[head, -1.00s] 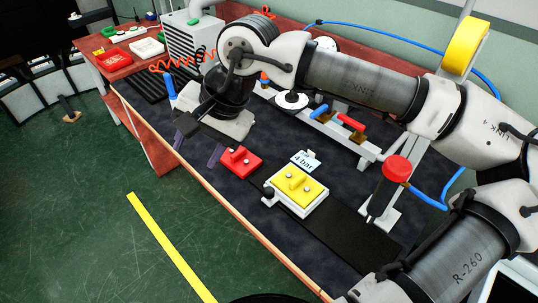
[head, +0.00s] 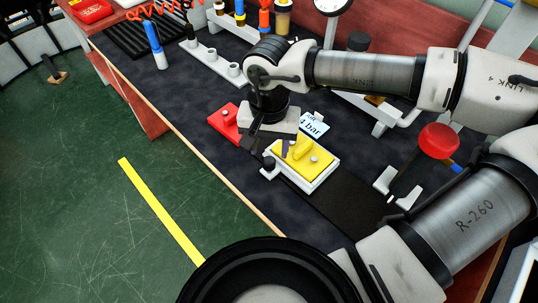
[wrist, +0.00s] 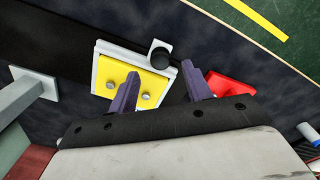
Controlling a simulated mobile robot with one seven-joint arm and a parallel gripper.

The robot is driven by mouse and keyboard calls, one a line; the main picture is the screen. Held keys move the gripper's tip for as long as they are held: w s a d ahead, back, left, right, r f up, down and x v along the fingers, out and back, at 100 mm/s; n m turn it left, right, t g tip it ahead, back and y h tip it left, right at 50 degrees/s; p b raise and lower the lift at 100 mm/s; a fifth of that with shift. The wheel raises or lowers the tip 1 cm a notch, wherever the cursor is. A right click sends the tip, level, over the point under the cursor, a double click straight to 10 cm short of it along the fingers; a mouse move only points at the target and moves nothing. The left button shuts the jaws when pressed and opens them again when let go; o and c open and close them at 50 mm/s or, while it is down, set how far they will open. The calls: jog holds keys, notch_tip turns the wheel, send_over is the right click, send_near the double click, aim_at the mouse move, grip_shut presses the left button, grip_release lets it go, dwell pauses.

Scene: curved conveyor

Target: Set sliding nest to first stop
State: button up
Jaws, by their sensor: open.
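The sliding nest is a white tray (head: 324,182) with a yellow top plate (head: 318,167) and a black round knob (head: 268,163) on its side. It sits on a black strip (head: 345,215). My gripper (head: 268,148) is above its near-left side, and its fingers are partly hidden in the head view. In the wrist view the fingers (wrist: 160,82) are apart and empty. One overlaps the yellow plate (wrist: 112,68), the other the dark mat, and the knob (wrist: 159,57) shows between and beyond them. I cannot tell which mark is the first stop.
A red block (head: 224,122) lies left of the nest; it also shows in the wrist view (wrist: 232,86). A "4 bar" card (head: 313,126) stands behind the nest. A red-knobbed lever (head: 438,141) stands to the right. The near table edge (head: 225,180) runs close by.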

aim_at(269, 161)
jog(key=shift+f, duration=2.2)
grip_shut()
